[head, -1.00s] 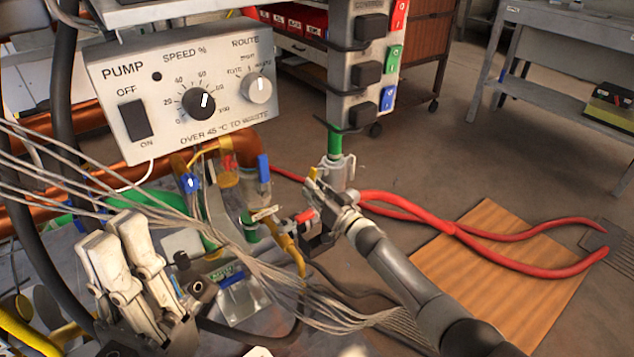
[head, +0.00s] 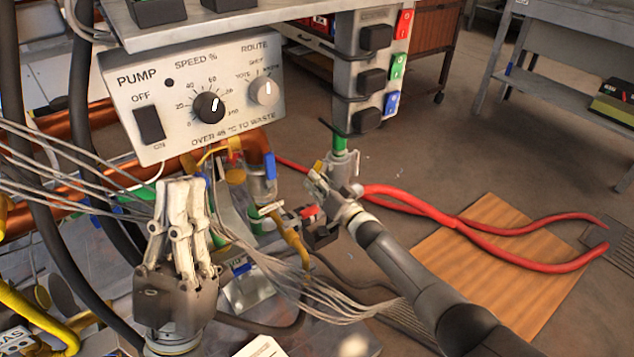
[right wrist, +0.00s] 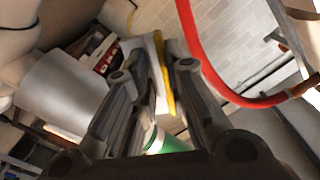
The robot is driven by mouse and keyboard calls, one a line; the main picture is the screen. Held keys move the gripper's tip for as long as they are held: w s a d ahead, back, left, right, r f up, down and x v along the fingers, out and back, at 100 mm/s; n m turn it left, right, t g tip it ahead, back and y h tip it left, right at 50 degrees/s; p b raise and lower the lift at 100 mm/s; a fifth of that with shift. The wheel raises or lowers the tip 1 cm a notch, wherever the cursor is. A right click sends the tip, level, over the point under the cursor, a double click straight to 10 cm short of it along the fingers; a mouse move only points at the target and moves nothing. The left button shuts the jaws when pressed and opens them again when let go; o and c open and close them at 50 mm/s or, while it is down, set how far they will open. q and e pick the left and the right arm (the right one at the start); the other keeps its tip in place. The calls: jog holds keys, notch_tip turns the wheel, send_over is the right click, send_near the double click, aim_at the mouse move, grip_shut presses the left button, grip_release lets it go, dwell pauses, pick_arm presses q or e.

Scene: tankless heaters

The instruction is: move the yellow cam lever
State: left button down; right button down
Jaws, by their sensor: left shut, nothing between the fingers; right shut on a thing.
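The yellow cam lever (head: 318,166) shows as a small yellow piece beside the metal coupling (head: 345,168) under the green hose (head: 338,141). In the right wrist view, the yellow lever (right wrist: 164,78) is a narrow strip between my fingers. My right gripper (head: 321,181) is shut on it, and its fingers hide part of it. My left gripper (head: 183,186) is shut and empty, fingers pointing up, below the pump panel and well left of the lever.
The pump panel (head: 205,95) hangs above my left gripper. Thin grey cables (head: 290,285) cross the area below. A red lever (head: 308,211) sits near the coupling.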

jog(key=shift+f, duration=0.1)
jog(key=c, duration=1.7)
grip_release()
jog(key=shift+v, duration=6.05)
